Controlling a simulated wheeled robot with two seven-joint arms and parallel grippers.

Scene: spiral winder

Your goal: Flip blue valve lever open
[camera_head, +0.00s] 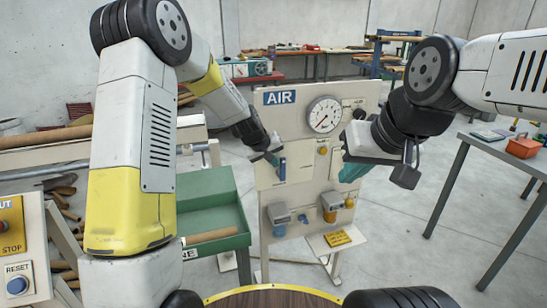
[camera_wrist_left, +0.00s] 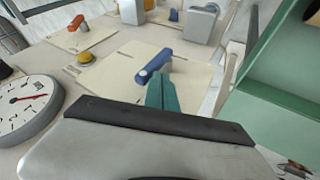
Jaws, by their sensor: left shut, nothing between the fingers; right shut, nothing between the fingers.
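The blue valve lever (camera_head: 282,169) is on the AIR panel (camera_head: 300,190), left of and below the gauge, and looks upright in the head view. It also shows in the left wrist view (camera_wrist_left: 153,66) as a blue bar just beyond the fingertips. My left gripper (camera_head: 274,159) is shut and empty, close to the top of the lever. Its teal fingers (camera_wrist_left: 161,80) point at the lever; I cannot tell whether they touch it. My right gripper (camera_head: 352,173) is shut and empty in front of the panel's right side, partly hidden by its wrist.
A round gauge (camera_head: 324,115) and a yellow knob (camera_head: 323,150) are on the panel. Two filter units (camera_head: 280,215) sit lower down. A green bin (camera_head: 215,210) stands left of the panel. A grey table (camera_head: 500,165) is at the right, with open floor between.

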